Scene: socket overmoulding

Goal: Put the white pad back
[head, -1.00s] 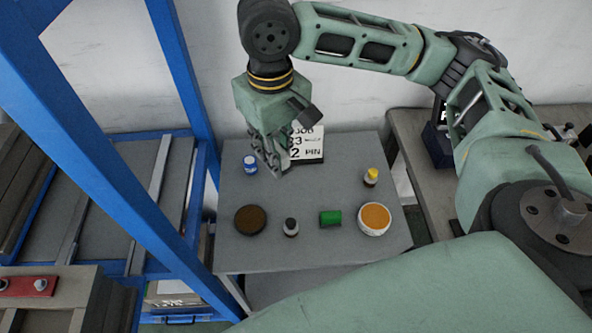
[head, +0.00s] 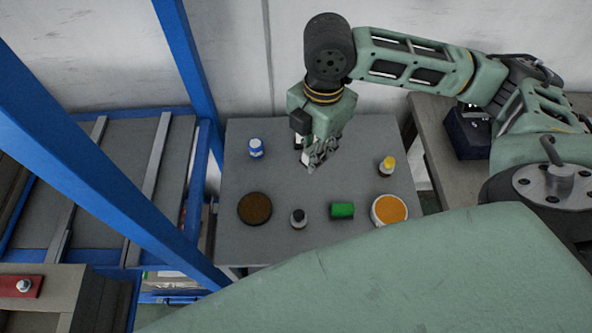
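My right gripper (head: 314,163) points down over the middle of the small grey table (head: 345,248), towards its back half. Its fingers are seen at an angle and look close together; I cannot tell whether they are open or hold anything. A small white patch (head: 299,146) shows beside the gripper; it may be part of the white printed card, which is otherwise hidden. A round white-rimmed piece with an orange top (head: 389,210) lies at the front right. I cannot tell which is the white pad. My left gripper is out of view.
On the table are a blue-and-white bottle (head: 256,148), a yellow-capped bottle (head: 387,166), a brown disc (head: 255,208), a dark-capped bottle (head: 298,217) and a green cylinder (head: 342,210). A blue frame (head: 190,65) stands on the left. Another table (head: 432,140) stands at right.

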